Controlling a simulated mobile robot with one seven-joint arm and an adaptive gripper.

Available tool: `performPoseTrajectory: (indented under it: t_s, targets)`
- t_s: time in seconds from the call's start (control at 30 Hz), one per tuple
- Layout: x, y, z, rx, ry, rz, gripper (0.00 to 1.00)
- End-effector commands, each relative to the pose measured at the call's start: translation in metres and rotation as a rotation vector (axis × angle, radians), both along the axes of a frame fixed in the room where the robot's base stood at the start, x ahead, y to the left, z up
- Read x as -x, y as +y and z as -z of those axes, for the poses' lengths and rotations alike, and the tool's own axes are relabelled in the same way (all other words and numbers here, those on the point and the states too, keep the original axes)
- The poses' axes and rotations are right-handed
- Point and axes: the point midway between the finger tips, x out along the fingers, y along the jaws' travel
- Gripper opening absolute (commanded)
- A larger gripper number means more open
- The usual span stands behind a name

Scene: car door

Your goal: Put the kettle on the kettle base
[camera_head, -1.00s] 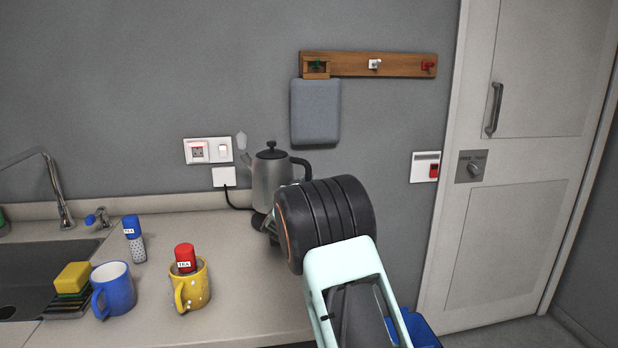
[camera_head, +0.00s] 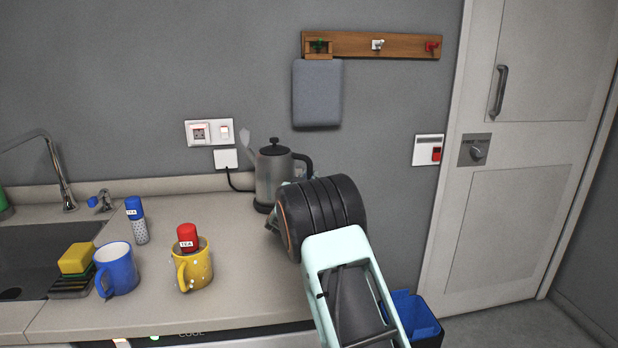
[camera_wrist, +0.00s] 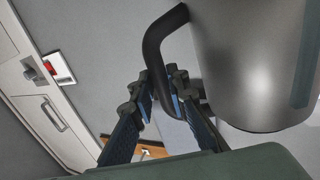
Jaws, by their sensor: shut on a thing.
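The steel kettle (camera_head: 272,180), with black lid and handle, stands upright at the back of the counter by the wall. The black kettle base (camera_head: 263,207) shows as a dark rim directly under it. The kettle appears to rest on the base, but whether it is fully seated is hard to tell. My gripper is shut on the kettle handle; my arm hides its fingers in the head view. In the wrist view, my gripper fingers (camera_wrist: 160,88) close around the black handle (camera_wrist: 154,45), beside the kettle body (camera_wrist: 250,60).
A yellow mug (camera_head: 192,270), blue mug (camera_head: 117,272), red tea shaker (camera_head: 187,236) and blue-capped shaker (camera_head: 137,222) stand left of my arm. The sink (camera_head: 40,250) is far left. A cord runs from the wall plug (camera_head: 226,158). A blue bin (camera_head: 418,318) stands below right.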

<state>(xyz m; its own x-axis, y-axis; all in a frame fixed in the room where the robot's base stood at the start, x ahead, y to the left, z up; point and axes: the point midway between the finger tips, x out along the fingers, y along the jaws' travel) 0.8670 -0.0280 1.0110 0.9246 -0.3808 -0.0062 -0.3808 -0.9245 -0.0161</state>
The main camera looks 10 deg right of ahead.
Motion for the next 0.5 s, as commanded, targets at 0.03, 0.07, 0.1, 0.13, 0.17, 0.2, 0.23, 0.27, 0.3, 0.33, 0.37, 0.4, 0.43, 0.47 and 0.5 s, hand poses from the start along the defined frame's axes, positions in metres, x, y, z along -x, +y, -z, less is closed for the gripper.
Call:
performPoseTrajectory:
  t_s: [0.03, 0.07, 0.1, 0.13, 0.17, 0.2, 0.23, 0.27, 0.3, 0.33, 0.37, 0.4, 0.43, 0.47, 0.5]
  targets:
    - [-0.0004, -0.0004, -0.0035, -0.002, -0.011, 0.002, 0.0]
    - [0.0001, 0.0001, 0.0024, 0.0, 0.001, 0.0, 0.17]
    - [0.0001, 0.0001, 0.002, 0.0, 0.001, 0.0, 0.21]
    - [0.0001, 0.0001, 0.002, 0.0, 0.001, 0.0, 0.24]
    - [0.0001, 0.0001, 0.002, 0.0, 0.001, 0.0, 0.28]
    - [0.0001, 0.0001, 0.0019, 0.0, 0.001, 0.0, 0.32]
    - [0.0001, 0.0001, 0.0019, 0.001, 0.001, 0.0, 0.32]
    - [0.0001, 0.0001, 0.0019, 0.0, 0.001, 0.0, 0.32]
    - [0.0001, 0.0001, 0.0019, 0.0, 0.001, 0.0, 0.32]
    - [0.0001, 0.0001, 0.0018, 0.001, 0.001, 0.0, 0.32]
    - [0.0001, 0.0001, 0.0018, 0.0, 0.001, 0.0, 0.32]
    - [0.0001, 0.0001, 0.0018, 0.0, 0.001, 0.0, 0.32]
    - [0.0001, 0.0001, 0.0018, 0.0, 0.001, 0.0, 0.32]
    - [0.0001, 0.0001, 0.0014, 0.001, 0.001, 0.0, 0.32]
    - [0.0001, 0.0, 0.0004, 0.0, 0.0, 0.0, 0.32]
